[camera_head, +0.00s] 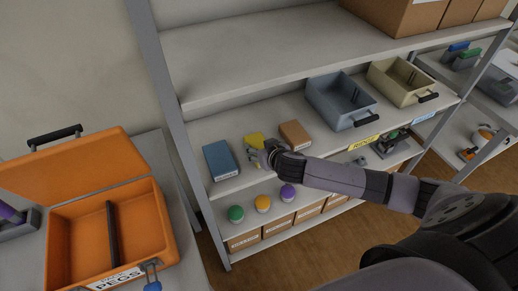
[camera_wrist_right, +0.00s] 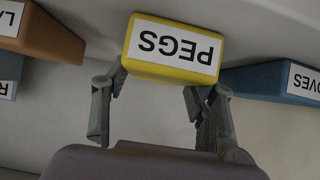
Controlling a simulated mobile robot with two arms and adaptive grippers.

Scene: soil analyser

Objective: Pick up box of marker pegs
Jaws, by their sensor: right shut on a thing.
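The box of marker pegs is a small yellow box (camera_head: 254,141) on the middle shelf, between a blue box (camera_head: 219,160) and an orange-brown box (camera_head: 295,135). In the right wrist view the yellow box (camera_wrist_right: 172,50) shows a white label reading PEGS, upside down. My right gripper (camera_head: 261,155) reaches in from the right and is shut on the yellow box, with one finger at each end of it. The fingers partly hide its front in the head view. I cannot tell whether the box touches the shelf. My left gripper is not in view.
An open orange case (camera_head: 160,236) labelled PEGS stands on a table at the left. A grey-blue bin (camera_head: 338,103) and a beige bin (camera_head: 400,84) stand right on the shelf (camera_head: 205,130). Green, yellow and purple round-topped items (camera_head: 236,213) line the shelf below.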

